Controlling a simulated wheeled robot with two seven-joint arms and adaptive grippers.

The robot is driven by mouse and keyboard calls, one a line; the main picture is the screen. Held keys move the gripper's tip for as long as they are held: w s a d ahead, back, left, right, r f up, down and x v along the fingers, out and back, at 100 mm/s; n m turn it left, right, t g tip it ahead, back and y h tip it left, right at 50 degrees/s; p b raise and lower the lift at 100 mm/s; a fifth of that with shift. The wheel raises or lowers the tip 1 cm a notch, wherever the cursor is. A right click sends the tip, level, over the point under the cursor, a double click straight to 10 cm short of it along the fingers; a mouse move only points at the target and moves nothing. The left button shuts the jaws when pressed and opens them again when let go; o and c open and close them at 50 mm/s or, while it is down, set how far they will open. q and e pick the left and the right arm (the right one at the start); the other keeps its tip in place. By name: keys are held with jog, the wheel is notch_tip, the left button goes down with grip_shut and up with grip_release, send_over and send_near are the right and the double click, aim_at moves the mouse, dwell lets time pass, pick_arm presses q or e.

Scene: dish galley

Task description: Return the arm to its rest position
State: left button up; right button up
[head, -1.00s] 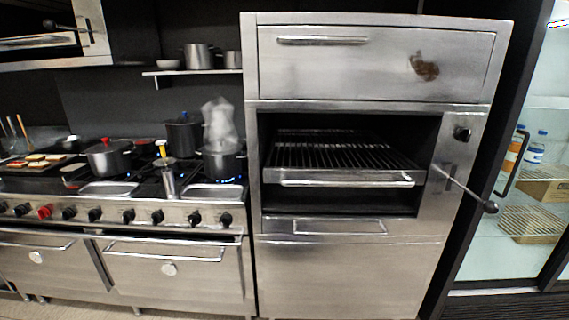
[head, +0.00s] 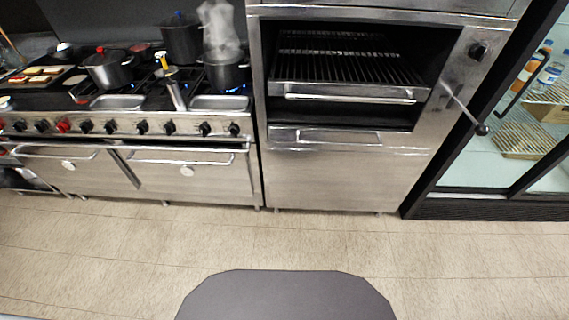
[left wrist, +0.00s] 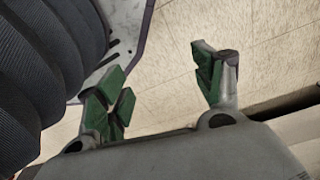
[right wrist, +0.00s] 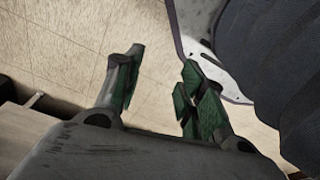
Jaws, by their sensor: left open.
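My left gripper (left wrist: 162,88) shows in the left wrist view with its two green-padded fingers spread apart and nothing between them. Pale floor tiles lie beyond it. My right gripper (right wrist: 160,88) shows in the right wrist view, its green-padded fingers also apart and empty, over the tiled floor. Neither arm nor gripper is in the head view. The dark grey rounded shape at the bottom of the head view is part of my own body.
A steel range (head: 130,126) with pots and pans stands at the left. A steel oven unit with a grill rack (head: 350,72) stands in the middle. A glass-door fridge (head: 478,160) is at the right. The tiled floor (head: 130,250) before them is clear.

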pick_arm(q)
jog(key=s+a+r+p, duration=0.1)
jog(key=s+a+p, duration=0.1)
jog(key=s+p, duration=0.5)
jog(key=s+a+r+p, duration=0.2)
jog(key=s+p, duration=0.4)
jog(key=s, duration=0.1)
jog(key=shift+s+a+r+g+p, duration=0.2)
jog(key=shift+s+a+g+p, duration=0.1)
jog(key=shift+s+a+p, duration=0.1)
pick_arm(e)
jog(key=s+d+r, duration=0.1)
jog(key=s+d, duration=0.1)
jog(key=s, duration=0.5)
jog(key=s+d+r, duration=0.2)
jog(key=s, duration=0.5)
jog(key=shift+s+d+r+g, duration=0.2)
jog(key=shift+s+d+g, duration=0.1)
jog(key=shift+s+d, duration=0.1)
jog(key=shift+w, duration=0.15)
